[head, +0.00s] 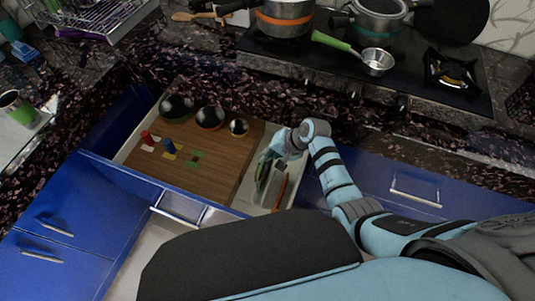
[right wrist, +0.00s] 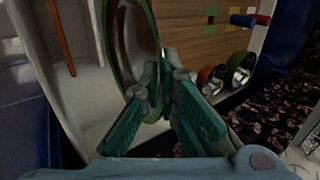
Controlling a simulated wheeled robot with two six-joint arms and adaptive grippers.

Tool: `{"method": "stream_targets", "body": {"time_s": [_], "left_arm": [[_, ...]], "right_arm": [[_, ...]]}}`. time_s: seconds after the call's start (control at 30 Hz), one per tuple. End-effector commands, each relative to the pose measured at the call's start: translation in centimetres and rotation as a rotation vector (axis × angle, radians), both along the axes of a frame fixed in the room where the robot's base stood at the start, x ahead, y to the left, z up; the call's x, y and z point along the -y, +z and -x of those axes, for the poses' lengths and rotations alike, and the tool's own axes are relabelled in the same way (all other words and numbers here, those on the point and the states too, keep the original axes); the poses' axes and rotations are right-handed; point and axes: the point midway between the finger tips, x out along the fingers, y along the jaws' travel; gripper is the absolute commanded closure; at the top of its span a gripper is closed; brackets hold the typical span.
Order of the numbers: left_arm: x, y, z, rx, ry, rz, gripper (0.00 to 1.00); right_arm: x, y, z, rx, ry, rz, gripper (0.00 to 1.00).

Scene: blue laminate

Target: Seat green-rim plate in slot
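The green-rim plate (right wrist: 136,48) stands on edge in the right wrist view, with its brown face showing. My right gripper (right wrist: 163,82) has its fingertips close together at the plate's near edge, and the rim runs between them. In the head view the plate (head: 263,175) shows as a thin upright shape in the right part of the open drawer, below the right gripper (head: 278,154). An orange-edged upright strip (head: 281,190) stands beside it, apart from it. The plate's lower edge and the slot under it are hard to make out. My left gripper is out of view.
The drawer's wooden board (head: 200,185) carries several dark bowls (head: 177,106), a red peg (head: 147,138) and a blue peg (head: 169,146). The drawer walls surround the plate. Above are the dark counter and a stove with pots (head: 285,18).

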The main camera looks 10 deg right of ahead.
Motion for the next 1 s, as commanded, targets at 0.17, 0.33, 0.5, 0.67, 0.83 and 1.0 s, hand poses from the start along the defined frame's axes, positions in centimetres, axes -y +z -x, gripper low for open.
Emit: {"method": "stream_targets", "body": {"time_s": [0.17,0.33,0.5,0.67,0.83,1.0], "left_arm": [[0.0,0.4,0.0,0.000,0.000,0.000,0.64],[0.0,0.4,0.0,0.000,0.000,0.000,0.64],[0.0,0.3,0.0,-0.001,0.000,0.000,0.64],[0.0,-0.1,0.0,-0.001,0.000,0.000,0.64],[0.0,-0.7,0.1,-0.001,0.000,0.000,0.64],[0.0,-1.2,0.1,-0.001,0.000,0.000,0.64]], "right_arm": [[0.0,0.1,0.0,0.002,0.000,-0.002,1.00],[0.0,0.1,0.0,0.002,0.000,-0.002,1.00],[0.0,0.0,0.0,0.002,0.000,-0.002,1.00],[0.0,-0.7,0.0,0.002,0.000,-0.003,1.00],[0.0,-1.6,0.0,0.001,-0.001,-0.003,1.00],[0.0,-2.4,0.0,0.002,0.000,-0.003,1.00]]}}
